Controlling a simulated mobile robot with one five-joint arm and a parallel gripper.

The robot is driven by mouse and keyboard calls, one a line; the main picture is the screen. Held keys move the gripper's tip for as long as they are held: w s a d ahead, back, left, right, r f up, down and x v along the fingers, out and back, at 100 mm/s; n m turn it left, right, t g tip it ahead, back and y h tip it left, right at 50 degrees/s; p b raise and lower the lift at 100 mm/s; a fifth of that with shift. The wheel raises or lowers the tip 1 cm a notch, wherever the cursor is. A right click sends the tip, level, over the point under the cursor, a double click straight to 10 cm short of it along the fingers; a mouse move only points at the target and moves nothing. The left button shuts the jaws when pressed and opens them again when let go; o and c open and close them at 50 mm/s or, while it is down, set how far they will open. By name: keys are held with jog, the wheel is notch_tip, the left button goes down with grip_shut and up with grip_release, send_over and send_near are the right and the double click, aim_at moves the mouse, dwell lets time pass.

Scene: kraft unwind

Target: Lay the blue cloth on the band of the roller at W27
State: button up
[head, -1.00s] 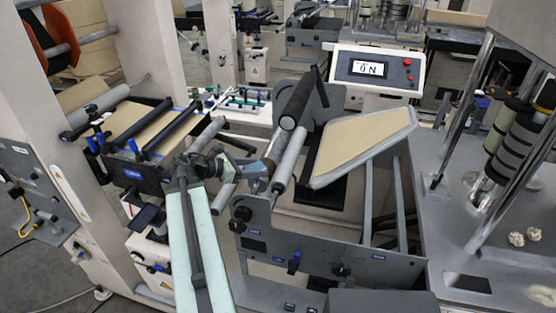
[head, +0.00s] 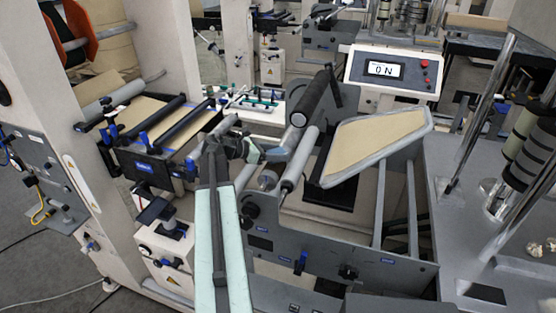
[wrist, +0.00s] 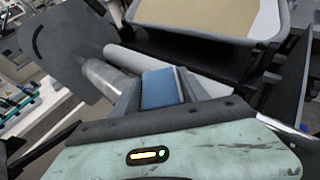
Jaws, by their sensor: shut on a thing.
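My gripper (wrist: 160,88) is shut on the blue cloth (wrist: 158,90), a small folded-looking blue piece between its fingers in the wrist view. In the head view my gripper (head: 262,153) is at the left of the machine's rollers, and the cloth is too small to make out there. A pale grey roller (head: 300,160) slopes just right of my gripper; it also shows beyond the cloth in the wrist view (wrist: 140,62). A metal cylinder end (wrist: 105,78) lies left of the cloth. A thicker dark roller (head: 311,97) is above. No W27 label is readable, and contact between cloth and roller cannot be told.
A tilted kraft-coloured panel (head: 378,145) with a grey rim stands right of the rollers. A grey side plate (head: 330,250) with knobs is in front. Black bars (head: 175,130) cross a kraft web at left.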

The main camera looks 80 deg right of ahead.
notch_tip(320, 180, down, 3)
jog(key=shift+r+b, duration=0.2)
jog(key=shift+b, duration=0.3)
jog(key=shift+r, duration=0.2)
jog(key=shift+f, duration=0.15)
jog(key=o, duration=1.3)
jog(key=shift+o, duration=0.2)
jog(key=shift+r, duration=0.2)
jog(key=shift+w+a+r+p, duration=0.2)
jog(key=shift+w+p, duration=0.1)
jog(key=shift+p, duration=0.15)
jog(key=p+v, duration=0.4)
jog(key=v, duration=0.7)
jog(key=shift+a, duration=0.2)
